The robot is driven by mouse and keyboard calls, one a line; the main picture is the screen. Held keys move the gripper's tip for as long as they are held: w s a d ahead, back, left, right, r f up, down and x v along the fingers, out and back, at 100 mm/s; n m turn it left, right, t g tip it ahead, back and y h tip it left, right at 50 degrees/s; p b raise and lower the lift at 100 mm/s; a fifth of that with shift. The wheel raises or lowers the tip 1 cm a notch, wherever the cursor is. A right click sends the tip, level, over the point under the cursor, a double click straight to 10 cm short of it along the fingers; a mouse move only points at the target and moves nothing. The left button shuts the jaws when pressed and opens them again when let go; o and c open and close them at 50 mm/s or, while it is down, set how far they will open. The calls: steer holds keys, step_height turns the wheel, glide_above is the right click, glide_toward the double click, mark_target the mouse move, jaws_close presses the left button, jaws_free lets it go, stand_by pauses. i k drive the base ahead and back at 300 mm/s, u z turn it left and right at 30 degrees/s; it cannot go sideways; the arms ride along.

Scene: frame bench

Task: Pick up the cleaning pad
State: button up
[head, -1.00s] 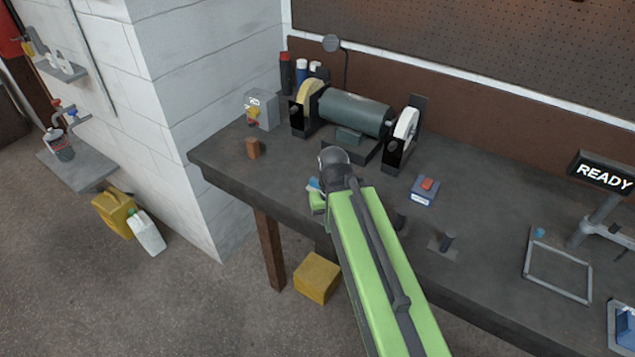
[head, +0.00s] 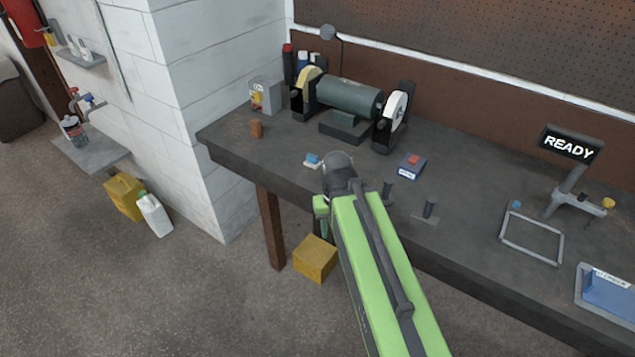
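A small blue block on a white base (head: 312,160), which looks like the cleaning pad, lies on the dark bench (head: 240,150) near its front edge. It is just left of and beyond the dark elbow-like joint of my green arm. My arm reaches up from the bottom of the head view, and a short green link hangs from that joint in front of the bench edge. My gripper's fingers do not show; my arm hides what lies behind and below it. I cannot see anything held.
A blue-and-red box (head: 411,166), a metal frame (head: 532,240) and a READY display (head: 570,146) are to the right. A yellow box (head: 315,259) is below.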

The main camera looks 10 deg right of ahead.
mark_target(312, 161)
steer(key=z, duration=0.1)
steer(key=k, duration=0.6)
steer(key=u, duration=0.9)
steer(key=i, duration=2.15)
steer(key=u, duration=0.1)
